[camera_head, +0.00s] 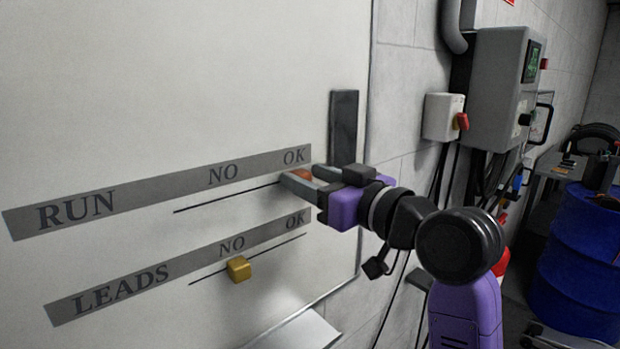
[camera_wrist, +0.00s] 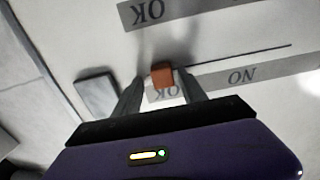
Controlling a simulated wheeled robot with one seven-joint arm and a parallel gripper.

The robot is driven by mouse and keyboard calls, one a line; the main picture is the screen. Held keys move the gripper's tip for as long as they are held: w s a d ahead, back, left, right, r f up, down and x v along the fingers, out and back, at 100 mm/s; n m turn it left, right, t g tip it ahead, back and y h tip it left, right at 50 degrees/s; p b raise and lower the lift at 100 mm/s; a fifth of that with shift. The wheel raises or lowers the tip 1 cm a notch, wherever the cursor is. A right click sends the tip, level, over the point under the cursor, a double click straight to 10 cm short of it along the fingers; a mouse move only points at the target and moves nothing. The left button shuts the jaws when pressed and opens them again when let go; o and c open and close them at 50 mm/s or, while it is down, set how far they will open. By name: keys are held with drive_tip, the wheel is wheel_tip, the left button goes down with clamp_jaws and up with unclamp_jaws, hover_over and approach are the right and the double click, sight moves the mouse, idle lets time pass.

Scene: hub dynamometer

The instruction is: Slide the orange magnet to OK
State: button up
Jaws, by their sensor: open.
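The orange magnet (camera_head: 302,174) is on the whiteboard just below the OK label (camera_head: 295,156) of the RUN strip, at the right end of its slot line. In the wrist view, the magnet (camera_wrist: 162,76) sits near one end of the line, beside an upside-down OK (camera_wrist: 163,91). My gripper (camera_head: 303,180) is open at the board, its fingers on either side of the magnet. In the wrist view, the fingers of my gripper (camera_wrist: 161,90) show a gap around the magnet. The head view partly hides the magnet behind a finger.
A yellow magnet (camera_head: 238,269) sits below NO on the LEADS line. A dark grey block (camera_head: 344,126) is on the board just above and right of my gripper. A pale ledge (camera_head: 303,332) runs along the board's bottom. A control box (camera_head: 496,88) hangs further right.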

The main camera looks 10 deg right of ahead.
drive_tip(key=b+v, duration=0.2)
drive_tip(key=v, duration=0.5)
drive_tip(key=shift+s+d, duration=0.25)
drive_tip(key=shift+s, duration=0.1)
